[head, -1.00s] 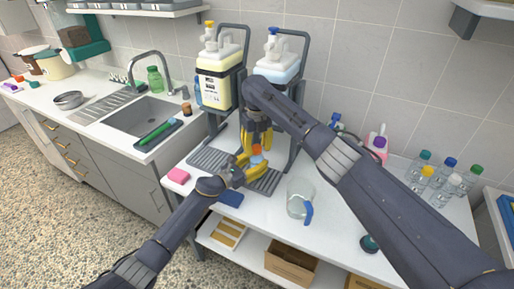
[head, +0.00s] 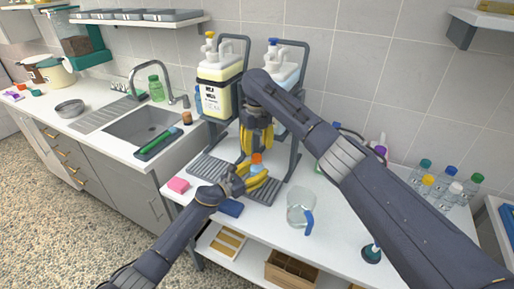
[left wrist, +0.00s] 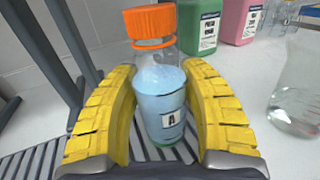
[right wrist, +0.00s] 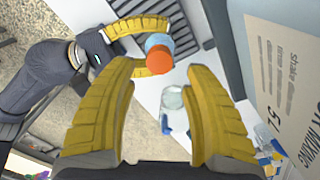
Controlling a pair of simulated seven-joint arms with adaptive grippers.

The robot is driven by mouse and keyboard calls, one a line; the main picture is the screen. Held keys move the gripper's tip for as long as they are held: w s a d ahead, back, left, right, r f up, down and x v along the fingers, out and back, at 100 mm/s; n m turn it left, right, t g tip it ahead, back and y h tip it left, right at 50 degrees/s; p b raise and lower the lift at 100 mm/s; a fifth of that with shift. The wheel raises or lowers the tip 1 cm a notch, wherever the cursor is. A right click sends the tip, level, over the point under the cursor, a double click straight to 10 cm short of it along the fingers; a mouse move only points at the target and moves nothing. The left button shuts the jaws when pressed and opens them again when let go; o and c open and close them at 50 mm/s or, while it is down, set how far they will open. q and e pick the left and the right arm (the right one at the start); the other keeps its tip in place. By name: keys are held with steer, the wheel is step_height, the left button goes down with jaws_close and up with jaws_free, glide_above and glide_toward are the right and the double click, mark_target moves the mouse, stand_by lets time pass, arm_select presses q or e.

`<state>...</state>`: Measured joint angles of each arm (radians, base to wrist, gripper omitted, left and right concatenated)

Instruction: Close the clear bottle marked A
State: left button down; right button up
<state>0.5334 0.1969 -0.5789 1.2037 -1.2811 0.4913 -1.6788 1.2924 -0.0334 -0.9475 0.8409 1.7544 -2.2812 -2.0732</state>
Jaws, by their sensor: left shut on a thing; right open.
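The clear bottle marked A (left wrist: 165,112) holds pale blue liquid and stands upright over a grey slatted tray. An orange cap (left wrist: 150,25) sits on its neck; how tight it is, I cannot tell. My left gripper (head: 257,179) is shut around the bottle body from the side. My right gripper (head: 257,150) points down above the cap, open and empty. In the right wrist view the cap (right wrist: 160,62) lies beyond and between the open fingers, apart from them, with the left gripper (right wrist: 155,45) around the bottle.
Two large jugs, one yellowish (head: 218,92) and one blue (head: 279,68), stand in dark frames behind the tray (head: 205,168). A clear pitcher (head: 299,207) stands to the right. A blue sponge (head: 230,208) and pink sponge (head: 178,185) lie in front. Several capped bottles (head: 440,188) stand far right.

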mark_target(257, 156)
steer(key=shift+r+n, duration=1.4)
steer(key=shift+r, duration=0.15)
steer(key=shift+f, duration=0.1)
steer(key=shift+f, duration=3.9)
steer(key=shift+c, duration=0.3)
jaws_close()
steer(key=shift+m, duration=1.7)
steer(key=shift+c, duration=0.5)
jaws_free()
